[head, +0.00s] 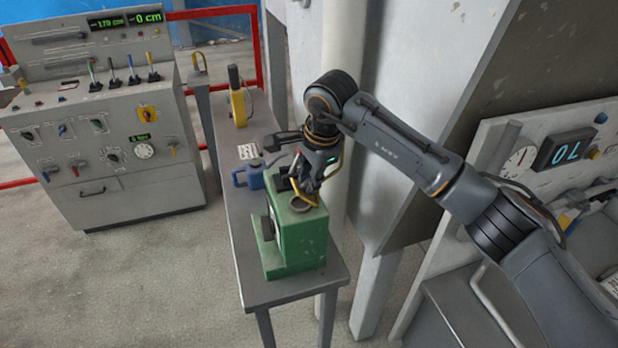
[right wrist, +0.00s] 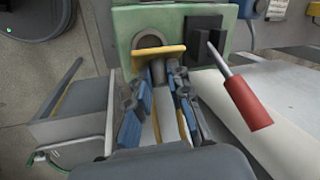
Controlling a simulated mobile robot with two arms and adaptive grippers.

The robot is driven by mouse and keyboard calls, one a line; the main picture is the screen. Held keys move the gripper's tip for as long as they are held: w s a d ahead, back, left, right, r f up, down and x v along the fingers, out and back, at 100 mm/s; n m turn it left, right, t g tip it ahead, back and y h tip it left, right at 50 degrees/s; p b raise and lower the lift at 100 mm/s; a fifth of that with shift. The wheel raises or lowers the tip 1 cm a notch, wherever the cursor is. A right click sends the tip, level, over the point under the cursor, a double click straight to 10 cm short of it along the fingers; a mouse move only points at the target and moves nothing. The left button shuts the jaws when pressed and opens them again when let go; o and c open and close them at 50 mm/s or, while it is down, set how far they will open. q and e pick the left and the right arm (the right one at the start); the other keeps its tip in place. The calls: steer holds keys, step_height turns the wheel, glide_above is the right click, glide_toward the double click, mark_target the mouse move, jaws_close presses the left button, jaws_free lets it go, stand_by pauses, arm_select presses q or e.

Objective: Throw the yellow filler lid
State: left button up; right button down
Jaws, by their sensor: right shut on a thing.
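The green box (head: 303,240) stands on the grey table, with a round filler opening (head: 300,203) in its top. In the right wrist view, the opening (right wrist: 149,41) shows uncovered, with the yellow filler lid (right wrist: 158,51) seen edge-on just in front of it. My right gripper (head: 308,188) is over the box top. In the right wrist view, its fingertips (right wrist: 162,72) are close together at the lid, shut on it. The fingers hide part of the lid. My left gripper is in neither view.
A red-handled lever (right wrist: 247,102) and a black block (right wrist: 205,38) are right of the opening in the wrist view. A control cabinet (head: 120,150) is at left, with open floor between.

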steer(key=shift+a+f+h+b, duration=0.2)
steer(key=shift+a+h+b, duration=0.3)
steer(key=shift+b, duration=0.4)
steer(key=h+b, duration=0.1)
steer(key=a+t+h+b, duration=0.1)
steer(key=h+b, duration=0.1)
steer(key=shift+s+a+f+n, duration=0.2)
steer(key=shift+s+f+n, duration=0.15)
steer(key=shift+n, duration=0.05)
steer(key=shift+s+a+f+t+h+b, duration=0.1)
steer(key=shift+a+f+t+h+b, duration=0.15)
steer(key=shift+h+b, duration=0.35)
steer(key=shift+s+a+f+t+h+b, duration=0.15)
steer(key=shift+a+t+h+b, duration=0.2)
steer(key=shift+h+b, duration=0.25)
steer(key=shift+s+a+f+n+t+h+b, duration=0.15)
steer(key=shift+a+f+t+h+b, duration=0.1)
steer(key=shift+h+b, duration=0.3)
steer(key=shift+w+a+f+n+t+h+b, duration=0.15)
steer(key=shift+f+t+h+b, duration=0.15)
steer(key=shift+h, duration=0.35)
steer(key=shift+s, duration=0.1)
steer(key=c, duration=1.2)
jaws_free()
